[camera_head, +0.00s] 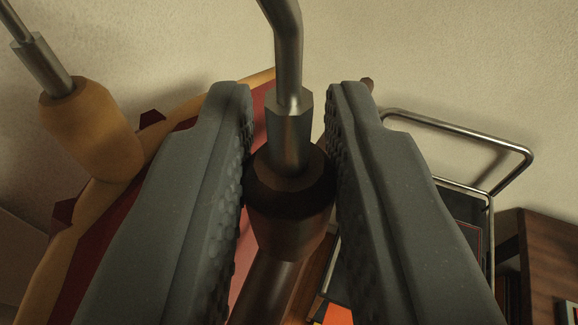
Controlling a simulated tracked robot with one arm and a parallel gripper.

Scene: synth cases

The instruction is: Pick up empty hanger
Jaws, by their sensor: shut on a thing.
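My gripper (290,105) is shut on a dark brown hanger (291,208), with a grey textured finger on each side of its neck. The metal hook (287,50) rises from the neck and runs out of the top of the picture. The lower part of this hanger is partly hidden by my fingers. A second hanger (92,125), light wood with a metal hook, is at the left. A red garment with a tan edge (110,235) is beside and below it, partly behind my left finger.
A chrome tubular frame (460,128) stands at the right, against a plain beige wall (440,50). A dark wooden cabinet (545,255) is at the lower right edge. The wall area around the upper right is clear.

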